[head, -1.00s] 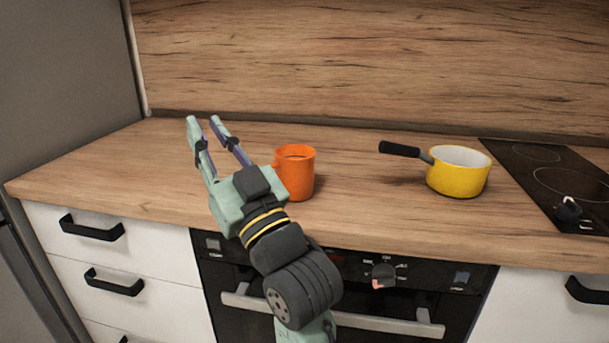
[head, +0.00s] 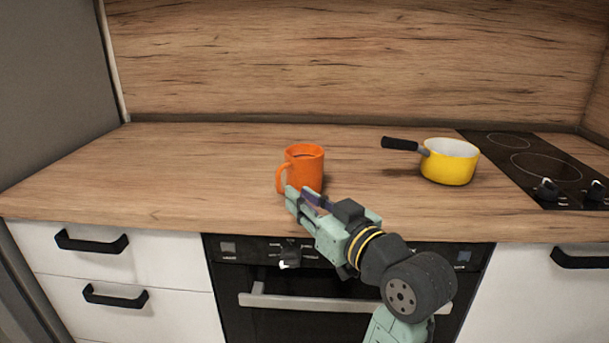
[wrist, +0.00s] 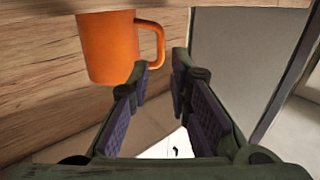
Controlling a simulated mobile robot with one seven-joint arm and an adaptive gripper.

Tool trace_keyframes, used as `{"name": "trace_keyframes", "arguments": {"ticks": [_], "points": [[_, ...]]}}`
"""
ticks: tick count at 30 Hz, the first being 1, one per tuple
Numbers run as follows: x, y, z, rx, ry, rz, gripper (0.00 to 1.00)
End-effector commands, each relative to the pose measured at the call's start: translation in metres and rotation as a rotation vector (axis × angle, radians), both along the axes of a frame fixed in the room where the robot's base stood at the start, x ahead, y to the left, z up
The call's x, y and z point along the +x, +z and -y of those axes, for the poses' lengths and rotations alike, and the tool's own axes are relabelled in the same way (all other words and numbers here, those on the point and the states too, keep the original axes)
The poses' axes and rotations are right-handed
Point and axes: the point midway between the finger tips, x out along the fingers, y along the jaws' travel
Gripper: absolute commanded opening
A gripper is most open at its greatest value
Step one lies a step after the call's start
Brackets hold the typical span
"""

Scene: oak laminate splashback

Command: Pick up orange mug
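The orange mug (head: 305,169) stands upright on the wooden counter near its front edge. Its handle points left in the head view. My gripper (head: 297,194) is at the counter's front edge, just in front of the mug and near the handle's lower end. In the wrist view the mug (wrist: 108,48) is at the upper left, its handle on the right side. There the fingers of my gripper (wrist: 163,85) are apart with nothing between them. The mug lies beyond the fingertips, off to the left, and the fingers do not enclose the handle.
A yellow saucepan (head: 449,162) with a black handle stands right of the mug. A black hob (head: 530,165) is further right. The counter (head: 170,170) left of the mug is clear. Oven and drawers are below, and a grey tall side (head: 50,90) is at the left.

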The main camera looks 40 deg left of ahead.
Motion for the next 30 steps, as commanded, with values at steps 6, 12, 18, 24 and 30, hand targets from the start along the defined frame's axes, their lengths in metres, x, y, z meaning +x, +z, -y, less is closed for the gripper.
{"name": "trace_keyframes", "arguments": {"ticks": [6,12,18,24,30], "points": [[0.010,0.001,-0.030,0.000,0.003,0.000,0.18],[0.014,0.001,-0.046,0.000,0.004,-0.002,0.18],[0.024,-0.001,-0.075,-0.001,0.004,-0.001,0.18],[0.028,-0.002,-0.084,0.001,0.000,0.001,0.18],[0.028,-0.002,-0.084,0.001,-0.001,0.001,0.15]]}}
